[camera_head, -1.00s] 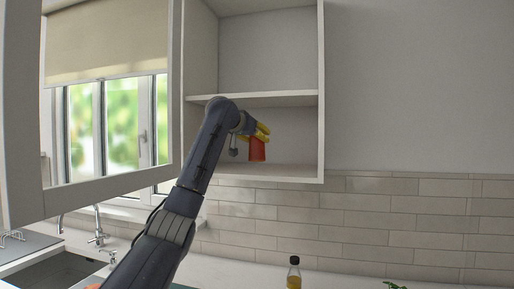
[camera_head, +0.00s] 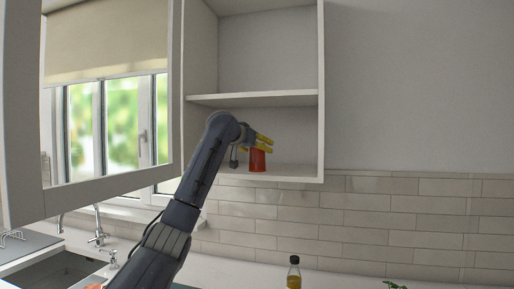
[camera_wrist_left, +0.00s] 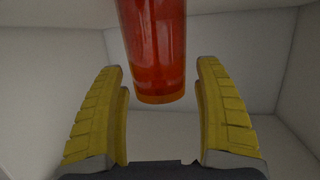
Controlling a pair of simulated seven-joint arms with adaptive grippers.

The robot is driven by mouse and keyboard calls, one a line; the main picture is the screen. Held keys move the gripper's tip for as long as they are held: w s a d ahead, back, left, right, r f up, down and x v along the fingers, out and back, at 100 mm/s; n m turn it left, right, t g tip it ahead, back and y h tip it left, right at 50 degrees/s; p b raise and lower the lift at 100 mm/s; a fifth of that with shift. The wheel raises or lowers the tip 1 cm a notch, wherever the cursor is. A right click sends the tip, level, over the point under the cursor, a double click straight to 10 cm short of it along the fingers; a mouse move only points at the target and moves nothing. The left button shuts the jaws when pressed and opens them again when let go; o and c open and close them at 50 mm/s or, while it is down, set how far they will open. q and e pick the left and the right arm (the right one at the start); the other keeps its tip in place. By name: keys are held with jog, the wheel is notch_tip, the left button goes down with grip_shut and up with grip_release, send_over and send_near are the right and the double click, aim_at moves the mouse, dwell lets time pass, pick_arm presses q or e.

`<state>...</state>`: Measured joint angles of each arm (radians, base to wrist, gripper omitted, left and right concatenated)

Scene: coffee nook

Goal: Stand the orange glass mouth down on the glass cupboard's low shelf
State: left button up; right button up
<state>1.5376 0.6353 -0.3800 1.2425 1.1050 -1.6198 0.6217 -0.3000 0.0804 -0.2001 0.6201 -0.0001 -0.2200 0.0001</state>
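The orange glass (camera_head: 258,161) stands upright on the low shelf (camera_head: 290,172) of the open glass cupboard (camera_head: 320,90), with its lower end at the shelf board. It looks slightly wider at the bottom; its mouth is not clearly visible. My left gripper (camera_head: 264,143) is inside the low compartment, at the glass's upper end. In the left wrist view the glass (camera_wrist_left: 155,50) shows between the yellow fingers (camera_wrist_left: 160,68), with a gap on each side, so the gripper is open. My right gripper is not in view.
The middle shelf (camera_head: 260,98) is close above my left gripper. The cupboard's right side wall bounds the compartment. The open door (camera_head: 175,90) stands at the left.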

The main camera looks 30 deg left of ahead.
pick_arm(q)
jog(key=shift+s+r, duration=0.1)
jog(key=shift+r, duration=0.1)
jog(key=v, duration=1.1)
jog(key=shift+s, duration=0.4)
jog(key=shift+r, duration=0.1)
